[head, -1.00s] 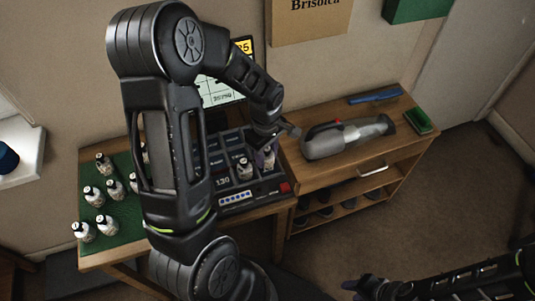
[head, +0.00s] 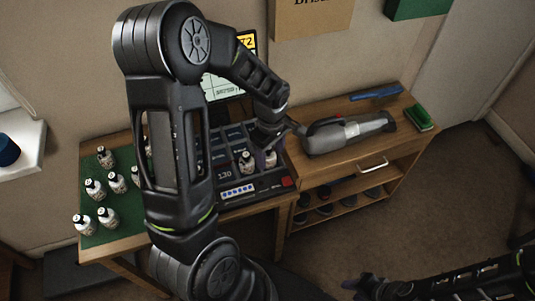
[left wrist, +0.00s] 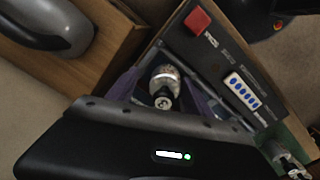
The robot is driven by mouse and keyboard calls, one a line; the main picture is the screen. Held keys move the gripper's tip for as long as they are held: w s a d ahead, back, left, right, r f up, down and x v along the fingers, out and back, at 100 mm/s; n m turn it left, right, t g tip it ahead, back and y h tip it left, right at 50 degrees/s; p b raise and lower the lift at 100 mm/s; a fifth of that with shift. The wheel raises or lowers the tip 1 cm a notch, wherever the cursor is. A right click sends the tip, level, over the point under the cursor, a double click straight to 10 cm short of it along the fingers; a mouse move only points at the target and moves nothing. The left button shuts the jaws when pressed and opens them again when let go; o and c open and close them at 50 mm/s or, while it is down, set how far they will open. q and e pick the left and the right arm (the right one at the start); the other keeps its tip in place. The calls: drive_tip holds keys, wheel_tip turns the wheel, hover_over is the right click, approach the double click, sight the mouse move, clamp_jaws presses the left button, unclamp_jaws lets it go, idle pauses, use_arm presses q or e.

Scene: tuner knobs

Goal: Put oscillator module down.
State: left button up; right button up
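A small white-labelled bottle with a dark cap (left wrist: 163,85) stands upright in the right part of the dark compartmented tray (head: 262,191); I take it as the oscillator module, though its label is unreadable. In the head view it shows at the tray's right side (head: 271,157). My left gripper (left wrist: 163,88) reaches down around it, one purple finger on each side, with narrow gaps seeming to show between fingers and bottle. A similar bottle (head: 247,162) stands to its left in the tray. My right gripper (head: 362,286) is low at the bottom right, away from the tray; its fingers are unclear.
Several similar bottles (head: 95,189) stand on a green mat (head: 125,223) at left, partly hidden by my left arm. A screen (head: 222,85) stands behind the tray. A grey handheld vacuum (head: 350,134), a blue bar (head: 376,93) and a green brush (head: 419,117) lie on the right cabinet.

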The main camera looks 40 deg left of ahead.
use_arm(q)
drive_tip(key=shift+s+a+f, duration=0.15)
drive_tip(key=shift+a+f, duration=0.05)
drive_tip(key=shift+f, duration=0.5)
drive_tip(key=shift+w, duration=0.2)
drive_tip(key=shift+s+d, duration=0.1)
drive_tip(key=shift+s, duration=0.65)
use_arm(e)
drive_tip(key=shift+d+f, duration=0.3)
drive_tip(key=shift+f, duration=0.05)
use_arm(q)
drive_tip(key=shift+w, duration=0.25)
use_arm(e)
drive_tip(key=shift+w+a, duration=0.1)
drive_tip(key=shift+w, duration=0.15)
use_arm(q)
drive_tip(key=shift+r+p, duration=0.4)
drive_tip(key=r, duration=1.2)
drive_tip(key=shift+w+r, duration=0.3)
drive_tip(key=shift+r, duration=0.1)
use_arm(e)
drive_tip(key=shift+w+a+r, duration=0.1)
drive_tip(key=shift+a+r, duration=0.05)
drive_tip(key=shift+r, duration=0.05)
use_arm(q)
drive_tip(key=shift+a, duration=0.2)
